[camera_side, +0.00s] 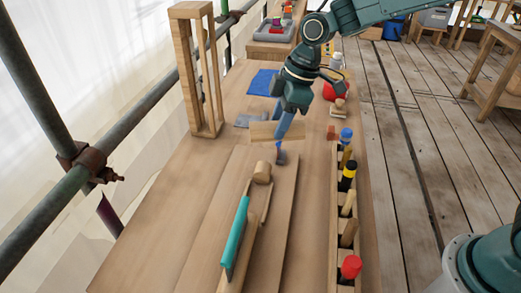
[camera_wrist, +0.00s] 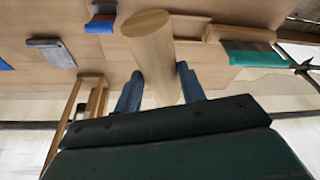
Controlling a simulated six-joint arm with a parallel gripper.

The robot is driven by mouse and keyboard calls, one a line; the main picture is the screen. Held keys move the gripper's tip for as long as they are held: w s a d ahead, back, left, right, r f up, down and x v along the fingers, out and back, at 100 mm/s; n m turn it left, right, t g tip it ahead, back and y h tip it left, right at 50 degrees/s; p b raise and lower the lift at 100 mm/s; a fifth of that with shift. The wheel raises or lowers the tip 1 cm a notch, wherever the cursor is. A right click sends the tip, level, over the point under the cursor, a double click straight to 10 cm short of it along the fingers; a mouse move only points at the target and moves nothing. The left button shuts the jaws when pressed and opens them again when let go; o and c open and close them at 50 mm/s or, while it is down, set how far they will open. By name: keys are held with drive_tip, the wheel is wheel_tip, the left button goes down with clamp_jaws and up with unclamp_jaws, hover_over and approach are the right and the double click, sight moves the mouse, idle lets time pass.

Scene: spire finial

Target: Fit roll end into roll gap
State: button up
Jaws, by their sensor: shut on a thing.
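In the wrist view a round pale wooden roll (camera_wrist: 158,62) lies between the two blue fingers of my gripper (camera_wrist: 160,82). One flat end of it faces the camera. In the side view my gripper (camera_side: 279,140) is low over the bench, and a pale wooden piece (camera_side: 262,132) crosses behind its fingers; it looks like the held roll. A short wooden cylinder (camera_side: 262,172) sits on the bench planks in front, at the head of a wooden strip, apart from the held piece. I cannot make out the roll gap clearly.
A tall open wooden frame (camera_side: 196,75) stands at the back left. A slotted rack (camera_side: 346,205) of coloured-handled tools runs along the right edge. A blue cloth (camera_side: 264,82) lies behind my gripper. The bench's left front is clear.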

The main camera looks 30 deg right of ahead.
drive_tip(key=s+a+r+n+g, duration=0.1)
drive_tip(key=a+r+n+g, duration=0.3)
drive_tip(key=n, duration=1)
drive_tip(key=a, duration=0.3)
drive_tip(key=shift+s+a+r+h, duration=0.15)
drive_tip(key=shift+s+r+h, duration=0.15)
drive_tip(key=shift+n, duration=0.3)
drive_tip(key=shift+f, duration=0.15)
hover_over(255, 206)
drive_tip(key=w+d, duration=0.1)
drive_tip(key=shift+w+f, duration=0.1)
drive_tip(key=shift+f, duration=9.75)
drive_tip(key=shift+f, duration=0.1)
drive_tip(key=o, duration=1)
